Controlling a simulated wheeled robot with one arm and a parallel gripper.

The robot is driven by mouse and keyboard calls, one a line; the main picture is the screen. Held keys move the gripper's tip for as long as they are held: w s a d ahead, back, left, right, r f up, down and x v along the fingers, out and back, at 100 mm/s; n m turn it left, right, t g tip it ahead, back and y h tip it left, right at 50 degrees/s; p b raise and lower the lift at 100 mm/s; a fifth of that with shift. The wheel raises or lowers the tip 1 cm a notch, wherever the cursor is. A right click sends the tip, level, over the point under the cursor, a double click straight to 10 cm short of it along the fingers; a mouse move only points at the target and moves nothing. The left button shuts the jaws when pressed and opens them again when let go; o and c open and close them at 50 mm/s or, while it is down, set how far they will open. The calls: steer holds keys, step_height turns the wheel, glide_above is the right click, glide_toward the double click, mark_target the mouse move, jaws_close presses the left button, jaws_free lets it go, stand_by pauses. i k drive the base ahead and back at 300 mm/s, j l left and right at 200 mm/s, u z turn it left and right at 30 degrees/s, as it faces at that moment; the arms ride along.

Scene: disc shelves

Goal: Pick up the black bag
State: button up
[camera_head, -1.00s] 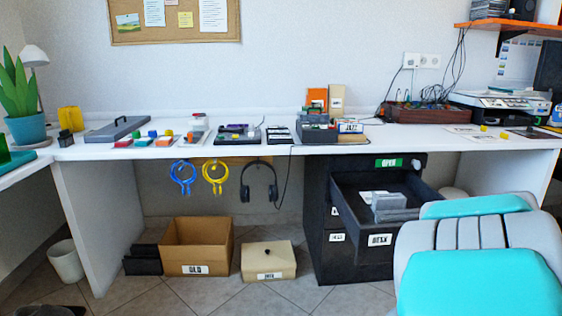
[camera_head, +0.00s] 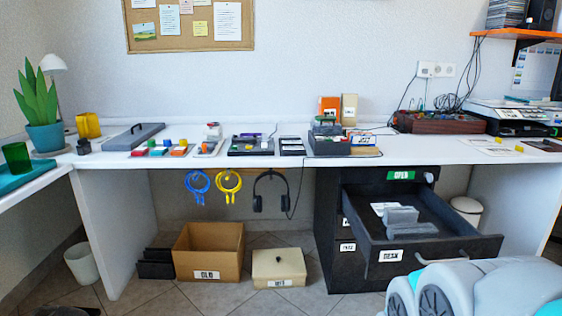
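A dark, low, soft-looking shape (camera_head: 68,312) lies on the floor at the bottom left, cut off by the picture's lower edge. It may be the black bag, but too little of it shows to tell. No other thing in view clearly looks like a black bag. Grey and teal parts of my own arm fill the bottom right corner. My gripper's fingers are not visible, so I cannot see whether they are open or shut.
A white desk (camera_head: 420,152) spans the view, with an open black drawer (camera_head: 430,250) jutting out at right. Below stand a cardboard box (camera_head: 208,262), a beige lidded box (camera_head: 278,272), black file holders (camera_head: 156,266) and a white bin (camera_head: 83,264). Some tiled floor is clear in front.

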mark_target(412, 234)
steer(key=z, duration=0.8)
